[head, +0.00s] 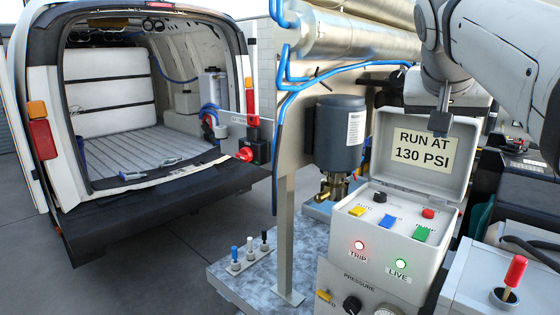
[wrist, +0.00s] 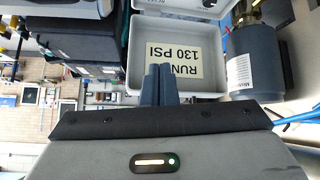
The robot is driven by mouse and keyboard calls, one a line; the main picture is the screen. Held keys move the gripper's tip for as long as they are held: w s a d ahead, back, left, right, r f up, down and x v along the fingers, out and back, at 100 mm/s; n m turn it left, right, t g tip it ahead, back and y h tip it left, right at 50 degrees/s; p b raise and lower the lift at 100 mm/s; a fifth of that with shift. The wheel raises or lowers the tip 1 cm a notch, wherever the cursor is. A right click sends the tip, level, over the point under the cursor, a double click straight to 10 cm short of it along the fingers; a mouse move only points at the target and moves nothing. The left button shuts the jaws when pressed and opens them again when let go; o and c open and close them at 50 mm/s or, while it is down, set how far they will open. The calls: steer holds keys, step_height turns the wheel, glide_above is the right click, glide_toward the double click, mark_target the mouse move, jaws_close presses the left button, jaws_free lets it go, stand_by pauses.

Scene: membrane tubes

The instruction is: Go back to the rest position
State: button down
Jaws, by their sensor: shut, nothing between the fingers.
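My gripper (head: 439,123) is in the upper right of the head view, in front of the open lid of the grey control box. Its fingers are shut with nothing between them. In the wrist view my gripper (wrist: 161,72) points toward the lid, which appears upside down. The lid (head: 466,130) carries a label (head: 423,150) reading "RUN AT 130 PSI". The box panel (head: 392,216) below has yellow, blue, green, red and black controls, a red TRIP lamp (head: 359,245) and a lit LIVE lamp (head: 401,264). I cannot tell whether the fingertips touch the lid.
A dark motor (head: 340,133) and blue hoses (head: 290,85) stand left of the box, under large pale tubes (head: 360,38). A lower box with a PRESSURE knob (head: 352,305) and a red-handled lever (head: 515,270) are in front. An open van (head: 110,205) is at left, with clear floor before it.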

steer(key=s+a+f+n+g+y, duration=0.1)
steer(key=s+a+f, duration=0.2)
steer(key=f, duration=0.8)
steer(key=s+a+f+n+g+y, duration=0.1)
steer(key=s+a+f, duration=0.3)
steer(key=f, duration=0.8)
steer(key=s+a+f+n+g+y, duration=0.1)
steer(key=s+a+f+n+y, duration=0.2)
steer(key=s+f, duration=0.4)
step_height(320, 180, down, 5)
steer(key=shift+a+r+g, duration=0.15)
steer(key=shift+a+g, duration=0.25)
steer(key=shift+a, duration=0.35)
steer(key=shift+d, duration=0.1)
